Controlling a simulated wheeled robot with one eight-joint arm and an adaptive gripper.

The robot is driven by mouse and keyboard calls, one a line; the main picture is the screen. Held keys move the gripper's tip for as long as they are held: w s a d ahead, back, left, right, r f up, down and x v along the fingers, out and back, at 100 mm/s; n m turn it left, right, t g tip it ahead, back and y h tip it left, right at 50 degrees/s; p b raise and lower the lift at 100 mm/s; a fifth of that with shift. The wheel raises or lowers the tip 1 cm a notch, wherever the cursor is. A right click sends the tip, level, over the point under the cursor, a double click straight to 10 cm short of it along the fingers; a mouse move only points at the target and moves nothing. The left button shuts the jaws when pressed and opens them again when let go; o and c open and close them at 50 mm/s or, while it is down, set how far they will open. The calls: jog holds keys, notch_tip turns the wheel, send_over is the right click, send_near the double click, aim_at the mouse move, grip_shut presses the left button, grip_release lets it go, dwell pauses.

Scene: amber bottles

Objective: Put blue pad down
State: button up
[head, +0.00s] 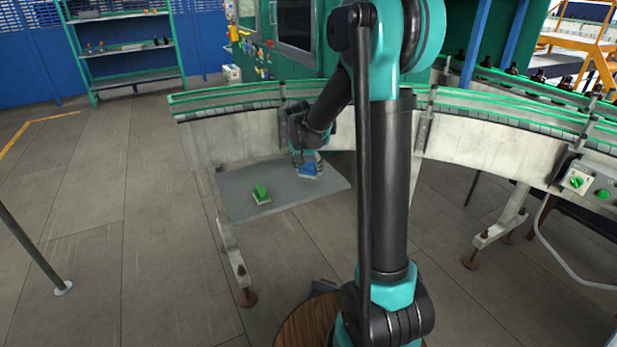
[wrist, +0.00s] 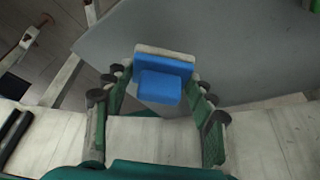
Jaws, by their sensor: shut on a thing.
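The blue pad (wrist: 163,72) has a blue block-shaped grip and a pale layer on its far side. It sits between the fingertips of my gripper (wrist: 160,84), which is shut on it. In the head view the blue pad (head: 308,170) is at the right part of a grey board (head: 285,197), under my gripper (head: 306,157). I cannot tell whether the pad touches the board. A green pad (head: 261,193) with a pale base sits on the board to the left.
A curved conveyor (head: 245,125) with green rails runs just behind and over the board's far side. Its support leg (head: 232,250) stands at the board's left edge. The board is bare between the two pads. A grey pole (head: 35,250) stands at far left.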

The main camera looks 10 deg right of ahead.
aim_at(309, 177)
jog(key=shift+f, duration=1.95)
jog(key=o, duration=1.3)
jog(key=shift+f, duration=0.1)
jog(key=v, duration=1.2)
jog(key=s+d+f+n, duration=0.1)
jog(key=s+f, duration=0.3)
jog(key=s, duration=0.4)
jog(key=s+d+f+n+y, duration=0.1)
jog(key=s+d+f+n, duration=0.1)
jog(key=s, duration=0.7)
jog(key=s+d+f+n+y, duration=0.1)
jog(key=s+d+f+n, duration=0.1)
jog(key=s+f, duration=0.3)
jog(key=shift+s+d+f, duration=0.1)
jog(key=shift+s+d, duration=0.05)
jog(key=shift+s, duration=0.6)
jog(key=shift+s+d+f, duration=0.1)
jog(key=shift+s+d, duration=0.1)
jog(key=shift+s, duration=0.5)
jog(key=shift+s+d+f, duration=0.1)
jog(key=shift+s+d, duration=0.05)
jog(key=shift+s, duration=0.6)
